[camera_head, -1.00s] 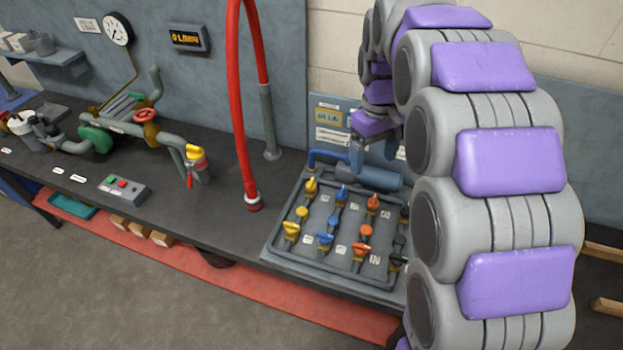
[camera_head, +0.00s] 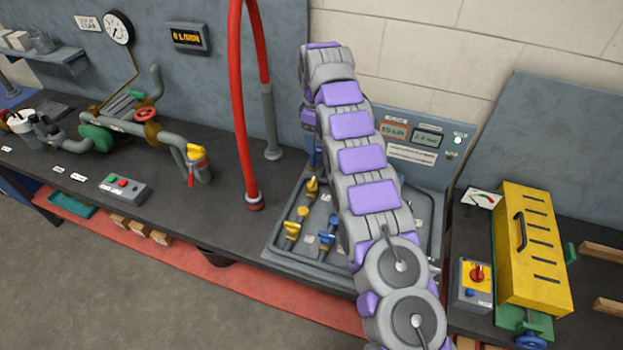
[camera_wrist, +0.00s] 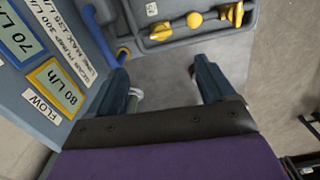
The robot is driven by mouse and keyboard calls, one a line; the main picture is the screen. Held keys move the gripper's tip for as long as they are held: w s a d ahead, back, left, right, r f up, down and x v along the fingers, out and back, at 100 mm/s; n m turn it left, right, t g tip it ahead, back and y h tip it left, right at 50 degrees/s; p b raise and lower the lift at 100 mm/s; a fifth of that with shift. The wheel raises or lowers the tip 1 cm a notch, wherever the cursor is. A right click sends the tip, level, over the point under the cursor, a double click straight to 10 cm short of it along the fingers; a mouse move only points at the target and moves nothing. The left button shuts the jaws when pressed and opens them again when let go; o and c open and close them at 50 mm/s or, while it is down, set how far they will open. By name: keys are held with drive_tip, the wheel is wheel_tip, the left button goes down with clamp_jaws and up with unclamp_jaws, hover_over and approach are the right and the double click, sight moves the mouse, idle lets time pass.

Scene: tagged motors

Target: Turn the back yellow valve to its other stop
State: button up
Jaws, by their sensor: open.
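The back yellow valve (camera_head: 312,185) is at the far left corner of the grey valve board (camera_head: 285,248), in the left column behind two more yellow valves. In the wrist view the back yellow valve (camera_wrist: 161,31) is the leftmost of the yellow row, beyond the fingertips. My gripper (camera_wrist: 160,68) is open, with nothing between its two blue fingers. It is apart from the valve. In the head view my arm hides most of the gripper and the right part of the board.
The middle yellow valve (camera_head: 303,212) and front yellow valve (camera_head: 292,231) stand close in front. A blue pipe (camera_wrist: 122,56) lies near the left finger in the wrist view. The display panel (camera_head: 412,135) rises behind the board. A red hose (camera_head: 241,110) stands left.

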wheel_tip(320, 180, down, 2)
drive_tip(key=a+n, duration=0.1)
drive_tip(key=a, duration=0.1)
drive_tip(key=b, duration=0.6)
approach(312, 182)
wheel_tip(312, 182, down, 9)
drive_tip(key=shift+r, duration=0.1)
drive_tip(key=c, duration=1.1)
drive_tip(key=shift+o, duration=0.2)
